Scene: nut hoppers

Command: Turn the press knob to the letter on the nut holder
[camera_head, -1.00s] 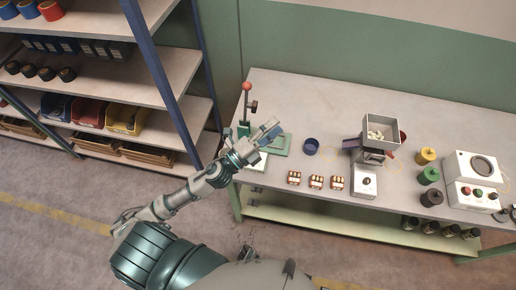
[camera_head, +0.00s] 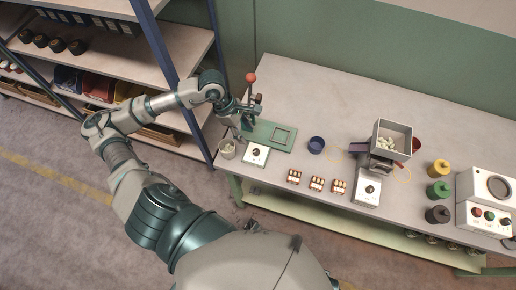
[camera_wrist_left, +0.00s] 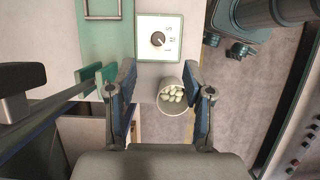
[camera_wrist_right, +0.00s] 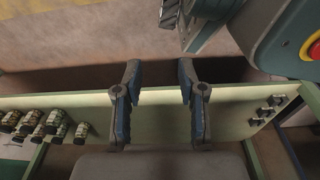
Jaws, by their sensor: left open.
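The press (camera_head: 251,100), green with a red-ball lever, stands at the table's back left.
A hopper (camera_head: 392,138) of nuts stands mid-table with a second knob box (camera_head: 368,190) before it. A shelf rack (camera_head: 165,60) stands close left of my left arm.

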